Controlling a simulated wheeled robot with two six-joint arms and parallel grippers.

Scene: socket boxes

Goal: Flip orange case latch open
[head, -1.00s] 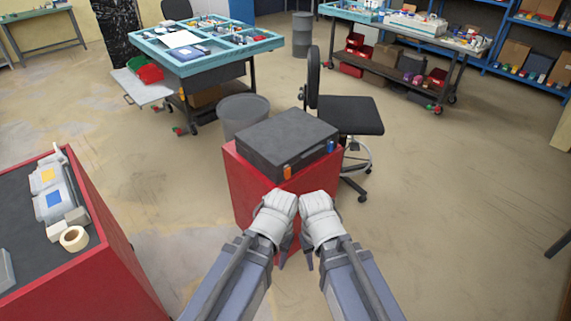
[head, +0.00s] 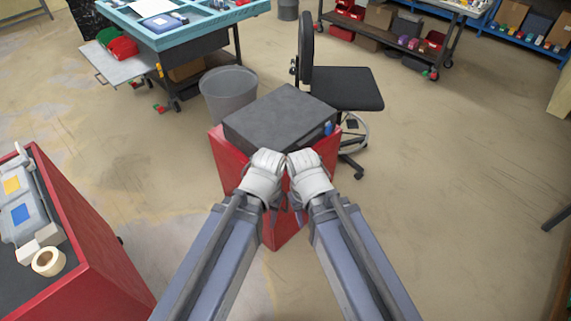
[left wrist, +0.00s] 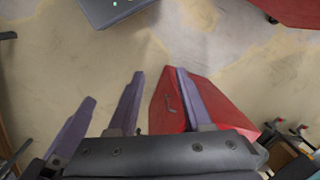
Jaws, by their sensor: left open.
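The dark grey case (head: 280,115) lies closed on a red cabinet (head: 230,165). Its blue latch (head: 328,128) shows at the right of its front. The orange latch is hidden behind my arms' white wrists in the head view. My left gripper (head: 273,205) hangs low at the cabinet's front, below the case lid; its fingers are open and empty in the left wrist view (left wrist: 159,75). My right gripper (head: 299,208) is close beside it, pointing down; its jaws are too small to judge. The case cannot be made out in the left wrist view.
A grey bin (head: 229,95) stands behind the case at left. A black chair (head: 345,88) stands behind at right. A red-sided bench (head: 95,245) with a tape roll (head: 48,262) is at left. Open floor lies to the right.

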